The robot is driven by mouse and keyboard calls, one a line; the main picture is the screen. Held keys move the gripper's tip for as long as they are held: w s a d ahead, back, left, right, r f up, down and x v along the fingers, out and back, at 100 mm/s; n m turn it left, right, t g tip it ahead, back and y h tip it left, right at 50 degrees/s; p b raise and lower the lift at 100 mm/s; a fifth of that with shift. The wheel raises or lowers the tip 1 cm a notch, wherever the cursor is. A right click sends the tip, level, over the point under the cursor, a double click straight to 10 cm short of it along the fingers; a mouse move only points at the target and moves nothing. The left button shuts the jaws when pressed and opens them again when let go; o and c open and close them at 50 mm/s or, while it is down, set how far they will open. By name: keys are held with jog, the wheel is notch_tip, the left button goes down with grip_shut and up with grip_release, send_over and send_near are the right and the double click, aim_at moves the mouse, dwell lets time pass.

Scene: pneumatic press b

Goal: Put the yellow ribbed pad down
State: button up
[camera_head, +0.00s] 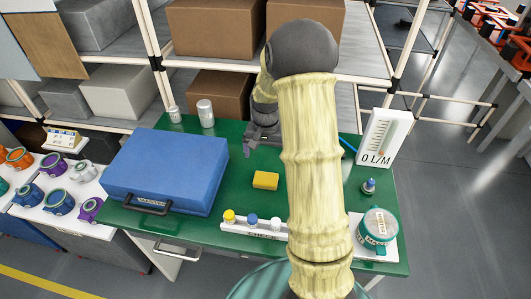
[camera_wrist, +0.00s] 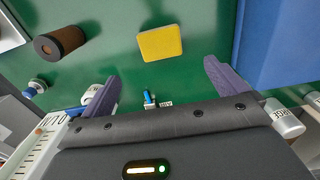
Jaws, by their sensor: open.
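The yellow pad (camera_head: 265,180) lies flat on the green table (camera_head: 235,207), right of the blue case. Its ribs are too small to make out. In the wrist view the pad (camera_wrist: 161,43) lies beyond the fingertips, apart from them. My gripper (camera_head: 262,148) is over the table behind the pad, partly hidden by my arm. In the wrist view my gripper (camera_wrist: 158,80) has its two purple fingers spread wide with nothing between them.
A blue case (camera_head: 165,170) fills the table's left. A white rack (camera_head: 255,229) with small caps stands at the front edge. A flow gauge (camera_head: 377,137) stands at the right. A teal-lidded container (camera_head: 377,228) sits at front right. Two grey cans (camera_head: 205,112) stand at the back.

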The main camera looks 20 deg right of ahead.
jog(key=s+a+r+n+t, duration=0.1)
jog(key=s+a+r+n, duration=0.2)
jog(key=s, duration=0.5)
jog(key=s+a+r+n+t, duration=0.1)
jog(key=s+a+r+n, duration=0.2)
jog(key=s+a+r, duration=0.2)
jog(key=s+a, duration=0.2)
jog(key=s, duration=0.2)
jog(key=shift+a+n+t, duration=0.25)
jog(key=shift+n+t, duration=0.05)
jog(key=shift+n, duration=0.1)
jog(key=shift+r, duration=0.1)
